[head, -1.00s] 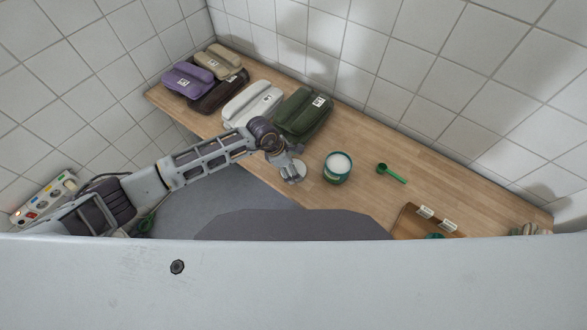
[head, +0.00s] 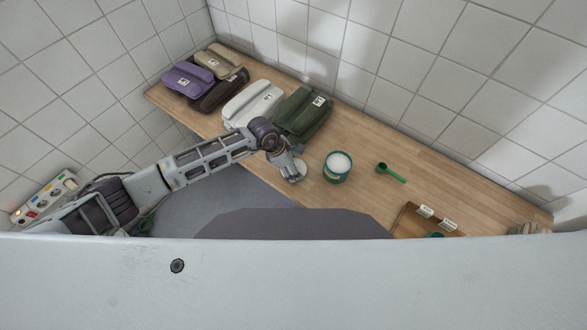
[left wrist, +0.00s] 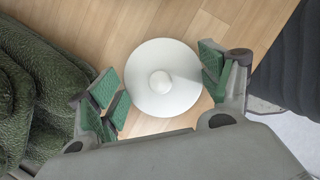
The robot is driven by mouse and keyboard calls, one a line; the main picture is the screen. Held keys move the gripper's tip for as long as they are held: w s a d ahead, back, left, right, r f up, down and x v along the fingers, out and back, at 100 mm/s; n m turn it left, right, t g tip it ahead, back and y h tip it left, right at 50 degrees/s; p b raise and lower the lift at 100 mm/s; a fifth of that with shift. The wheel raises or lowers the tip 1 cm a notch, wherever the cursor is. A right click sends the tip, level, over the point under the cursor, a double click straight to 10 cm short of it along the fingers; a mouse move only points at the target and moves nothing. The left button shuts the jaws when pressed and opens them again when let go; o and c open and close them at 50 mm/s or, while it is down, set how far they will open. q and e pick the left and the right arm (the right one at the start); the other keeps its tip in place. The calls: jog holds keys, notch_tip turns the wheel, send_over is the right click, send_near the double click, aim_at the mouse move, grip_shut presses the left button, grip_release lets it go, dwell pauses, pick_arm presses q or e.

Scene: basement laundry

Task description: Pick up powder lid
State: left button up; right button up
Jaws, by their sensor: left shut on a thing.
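The powder lid (left wrist: 160,92) is a white round disc with a small raised knob in the middle, seen from above in the left wrist view. In the head view the lid (head: 292,175) shows as a pale disc under my left gripper (head: 291,164), near the front edge of the bench. My left gripper is shut on the lid, with green finger pads on either side of its rim. I cannot tell whether the lid is clear of the wood. The open powder tub (head: 338,167), green with white powder, stands just right of the gripper. My right gripper is not in view.
A green scoop (head: 391,172) lies right of the tub. A dark green bag (head: 301,113) and a white bag (head: 252,104) lie close behind my left gripper. Several other bundles fill the far left. A brown tray (head: 408,222) with labels is at the right front.

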pick_arm(q)
jog(key=shift+f, duration=0.1)
jog(key=shift+c, duration=0.4)
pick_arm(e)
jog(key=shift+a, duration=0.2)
pick_arm(q)
jog(key=shift+c, duration=0.5)
jog(key=shift+r, duration=0.7)
grip_shut()
notch_tip(320, 180, up, 7)
jog(key=shift+f+b, duration=0.1)
jog(key=shift+b, duration=0.3)
jog(key=shift+r, duration=0.9)
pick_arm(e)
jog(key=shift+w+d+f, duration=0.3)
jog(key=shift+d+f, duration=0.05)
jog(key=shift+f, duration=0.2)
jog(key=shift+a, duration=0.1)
pick_arm(q)
jog(key=shift+s+f, duration=0.1)
